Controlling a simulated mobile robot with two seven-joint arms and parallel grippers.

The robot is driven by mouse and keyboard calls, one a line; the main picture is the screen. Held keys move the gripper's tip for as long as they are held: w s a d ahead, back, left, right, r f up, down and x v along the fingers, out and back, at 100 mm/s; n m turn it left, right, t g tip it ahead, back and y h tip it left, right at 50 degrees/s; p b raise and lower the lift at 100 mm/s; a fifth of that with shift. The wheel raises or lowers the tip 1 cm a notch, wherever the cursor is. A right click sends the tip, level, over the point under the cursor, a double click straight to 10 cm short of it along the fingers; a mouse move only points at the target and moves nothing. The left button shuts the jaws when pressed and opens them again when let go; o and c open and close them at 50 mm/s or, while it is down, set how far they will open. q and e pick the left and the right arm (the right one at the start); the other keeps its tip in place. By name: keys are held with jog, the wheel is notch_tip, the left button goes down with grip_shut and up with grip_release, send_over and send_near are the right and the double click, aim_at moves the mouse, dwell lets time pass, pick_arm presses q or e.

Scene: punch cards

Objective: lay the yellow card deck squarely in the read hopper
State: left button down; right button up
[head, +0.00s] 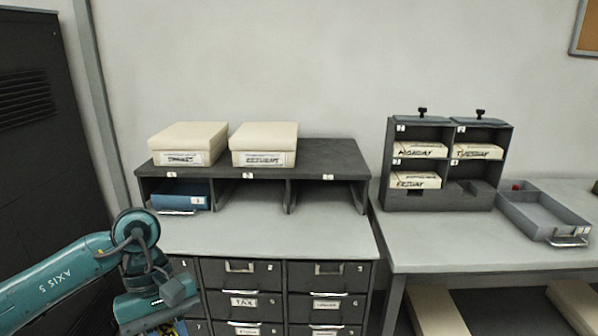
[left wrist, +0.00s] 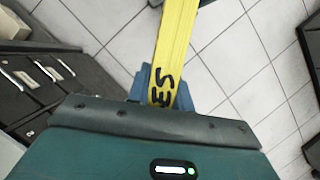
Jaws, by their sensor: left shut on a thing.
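The yellow card deck (left wrist: 177,45) is held in my left gripper (left wrist: 163,88), between its two blue fingers, in the left wrist view. It points away from the gripper over a tiled floor, and black handwritten letters show on its near edge. In the head view my left arm comes in from the lower left, and only a sliver of the deck (head: 181,327) shows at the bottom edge. The fingertips there are cut off. I cannot pick out a read hopper for certain in either view. My right gripper is not in view.
A cabinet (head: 268,236) with drawers below and open cubbies stands in the middle. Two cream boxes (head: 188,143) (head: 264,144) sit on top, and a blue tray (head: 181,195) in the left cubby. A dark rack (head: 447,160) and grey tray (head: 543,213) stand on the right table (head: 460,250).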

pick_arm(q)
jog(key=m+y, duration=0.1)
jog(key=m, duration=0.1)
jog(key=f+m, duration=0.1)
jog(key=m, duration=0.1)
jog(key=m+y, duration=0.1)
jog(key=m, duration=0.2)
jog(key=shift+a+f+g+y, duration=0.3)
jog(key=shift+a, duration=0.1)
